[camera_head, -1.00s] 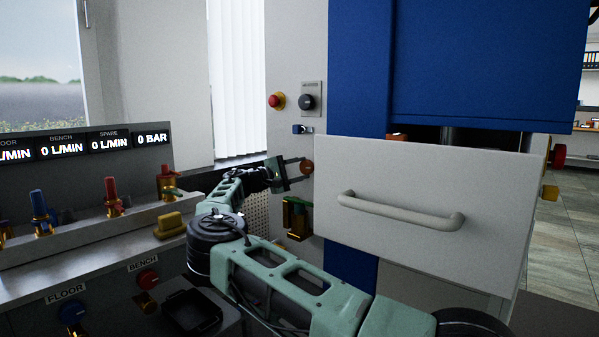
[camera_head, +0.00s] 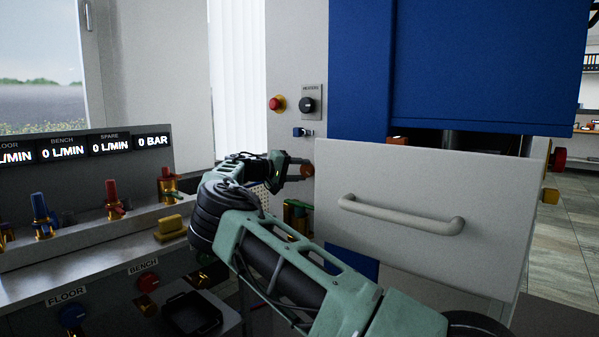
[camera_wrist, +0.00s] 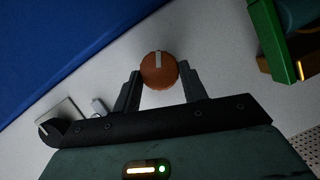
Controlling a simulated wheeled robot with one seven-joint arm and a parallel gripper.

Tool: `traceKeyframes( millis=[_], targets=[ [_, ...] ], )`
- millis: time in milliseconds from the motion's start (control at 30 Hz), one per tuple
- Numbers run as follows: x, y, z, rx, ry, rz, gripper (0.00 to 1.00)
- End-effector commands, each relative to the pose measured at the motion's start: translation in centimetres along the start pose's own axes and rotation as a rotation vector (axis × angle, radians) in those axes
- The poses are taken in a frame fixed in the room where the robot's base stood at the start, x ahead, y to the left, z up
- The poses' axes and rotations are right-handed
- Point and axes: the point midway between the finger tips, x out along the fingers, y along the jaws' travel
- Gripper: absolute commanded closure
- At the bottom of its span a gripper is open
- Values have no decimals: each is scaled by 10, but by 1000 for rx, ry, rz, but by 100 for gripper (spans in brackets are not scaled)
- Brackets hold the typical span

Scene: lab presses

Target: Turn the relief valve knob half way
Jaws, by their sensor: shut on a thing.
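The relief valve knob (camera_wrist: 159,71) is a round orange-brown knob with a pale pointer line on its face. It sits on a light grey panel (camera_wrist: 205,35). My gripper (camera_wrist: 160,80) is shut on the knob, with one finger on each side of it in the wrist view. In that view the pointer line runs nearly straight up. In the head view the knob (camera_head: 307,171) shows small at the end of my gripper (camera_head: 299,171), just left of the white drawer front. The pointer cannot be made out there.
A white drawer front (camera_head: 420,250) with a bar handle stands right of the knob. A green and brass fitting (camera_head: 297,213) is below it. Above are a black selector (camera_head: 307,104) and a red button (camera_head: 277,104). A bench with coloured valves (camera_head: 115,210) is at left.

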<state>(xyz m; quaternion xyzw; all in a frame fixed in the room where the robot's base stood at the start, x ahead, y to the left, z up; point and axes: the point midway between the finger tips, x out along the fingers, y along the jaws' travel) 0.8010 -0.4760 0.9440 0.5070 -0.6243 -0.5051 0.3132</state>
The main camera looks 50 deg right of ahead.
Motion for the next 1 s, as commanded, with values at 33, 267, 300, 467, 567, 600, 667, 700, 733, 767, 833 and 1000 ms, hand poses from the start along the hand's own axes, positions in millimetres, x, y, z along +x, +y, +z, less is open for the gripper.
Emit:
traceKeyframes(
  millis=[33,267,300,467,567,600,667,700,733,767,833,1000],
  targets=[
    [0,-1,0,3,0,-4,80],
    [0,-1,0,8,0,-6,80],
    [0,-1,0,8,0,-6,80],
    [0,-1,0,7,0,-6,52],
    [0,-1,0,7,0,-5,36],
    [0,-1,0,7,0,-5,36],
    [0,-1,0,7,0,-5,36],
    [0,-1,0,7,0,-5,36],
    [0,0,0,7,0,-5,36],
    [0,0,0,7,0,-4,36],
    [-1,0,0,8,1,-5,36],
    [-18,0,-1,8,3,-6,36]
  ],
)
